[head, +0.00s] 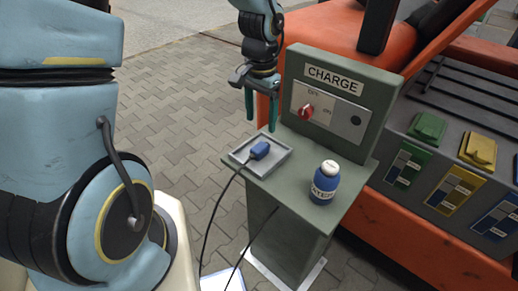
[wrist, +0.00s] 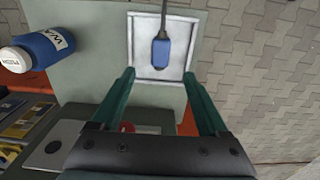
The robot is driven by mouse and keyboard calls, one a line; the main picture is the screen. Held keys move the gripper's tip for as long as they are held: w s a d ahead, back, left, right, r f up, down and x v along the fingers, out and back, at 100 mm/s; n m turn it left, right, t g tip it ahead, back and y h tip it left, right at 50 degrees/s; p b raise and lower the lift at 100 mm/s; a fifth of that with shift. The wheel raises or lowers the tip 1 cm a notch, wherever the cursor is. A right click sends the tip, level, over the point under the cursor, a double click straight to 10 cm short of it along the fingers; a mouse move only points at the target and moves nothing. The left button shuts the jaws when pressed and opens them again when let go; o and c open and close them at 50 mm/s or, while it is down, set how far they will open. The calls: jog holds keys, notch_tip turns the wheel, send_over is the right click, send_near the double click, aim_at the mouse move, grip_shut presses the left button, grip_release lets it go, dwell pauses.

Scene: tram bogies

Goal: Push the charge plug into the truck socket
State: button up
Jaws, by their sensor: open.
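The blue charge plug (head: 260,151) lies in a shallow grey tray (head: 240,157) on the charge stand, its black cable running over the tray's edge and down. In the wrist view the plug (wrist: 161,52) sits inside the pale-rimmed tray, cable toward the top. My gripper (head: 261,124) is open and empty, fingers pointing down, above and apart from the plug. The wrist view shows its green fingers (wrist: 159,75) spread on either side of the tray's near part. The orange truck's side has green (head: 427,128), yellow (head: 478,151) and blue units; no open socket is clearly visible.
The stand's upright CHARGE panel (head: 334,80) with a red knob (head: 306,111) rises close behind my gripper. A blue bottle with a white cap (head: 325,183) stands on the shelf right of the tray. Paved ground (head: 175,95) left of the stand is clear.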

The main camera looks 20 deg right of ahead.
send_over(260, 146)
jog(key=shift+s+f, duration=0.15)
jog(key=shift+f, duration=2.4)
jog(key=shift+f, duration=0.1)
jog(key=shift+f+p, duration=0.7)
jog(key=shift+f, duration=1.8)
grip_shut()
